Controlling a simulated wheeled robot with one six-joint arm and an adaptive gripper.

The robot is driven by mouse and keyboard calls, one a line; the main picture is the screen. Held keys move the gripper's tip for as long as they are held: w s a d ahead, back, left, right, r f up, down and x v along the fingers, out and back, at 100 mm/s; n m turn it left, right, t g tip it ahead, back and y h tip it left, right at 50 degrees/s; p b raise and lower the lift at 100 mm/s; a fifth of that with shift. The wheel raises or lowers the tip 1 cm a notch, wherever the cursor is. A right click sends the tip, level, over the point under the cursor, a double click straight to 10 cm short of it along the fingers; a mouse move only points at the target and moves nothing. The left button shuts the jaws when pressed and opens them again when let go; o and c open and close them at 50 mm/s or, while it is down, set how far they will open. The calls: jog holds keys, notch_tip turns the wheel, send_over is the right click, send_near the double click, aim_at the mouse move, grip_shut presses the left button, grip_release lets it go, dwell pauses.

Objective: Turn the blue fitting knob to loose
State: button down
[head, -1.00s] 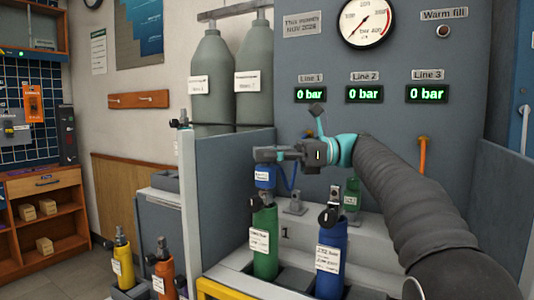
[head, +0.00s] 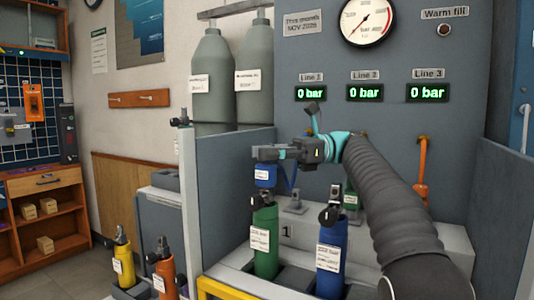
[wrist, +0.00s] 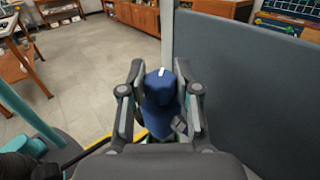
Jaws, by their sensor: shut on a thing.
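The blue fitting (head: 264,175) sits at the top of the green cylinder (head: 265,240) in the head view, with a blue hose beside it. My gripper (head: 262,153) is over the fitting from above and hides the knob there. In the wrist view the blue fitting knob (wrist: 159,88), with a white mark on its top, stands between the two fingers of my gripper (wrist: 159,70). The fingers are shut on the knob's sides. The lower part of the fitting is partly hidden by the gripper.
A blue cylinder (head: 332,255) stands right of the green one. A grey side panel (head: 235,190) rises close on the left. Yellow (head: 122,265) and orange (head: 165,272) cylinders stand at lower left. All line displays read 0 bar.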

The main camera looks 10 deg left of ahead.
jog(key=c, duration=0.8)
grip_release()
jog(key=shift+m+t, duration=0.3)
